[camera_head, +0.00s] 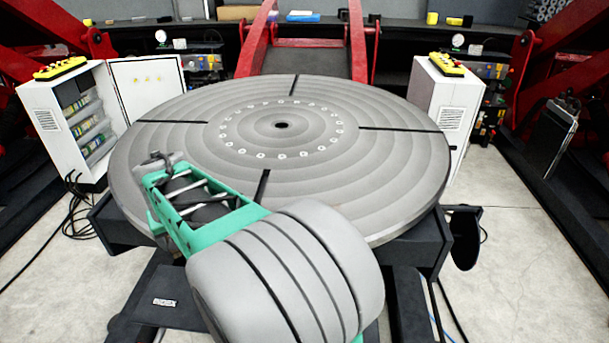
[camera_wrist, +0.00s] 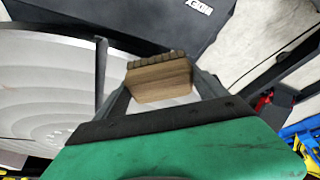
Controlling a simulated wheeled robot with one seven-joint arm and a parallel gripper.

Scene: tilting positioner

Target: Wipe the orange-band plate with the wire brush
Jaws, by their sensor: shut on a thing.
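My gripper (camera_wrist: 162,90) is shut on the wire brush (camera_wrist: 159,80), a brown wooden block with a ridged far edge between the two dark fingers in the wrist view. Its bristles cannot be made out. In the head view my gripper (camera_head: 157,165) hangs over the left front rim of a large round grey turntable (camera_head: 390,165). The brush is not clear there, and I cannot tell whether it touches anything. No plate with an orange band can be made out in either view.
A white cabinet (camera_head: 60,125) with an open door stands at the left, another (camera_head: 445,110) at the right. Red arms (camera_head: 357,40) rise behind the turntable. Black cables (camera_head: 75,220) lie on the left floor. The turntable's top looks clear.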

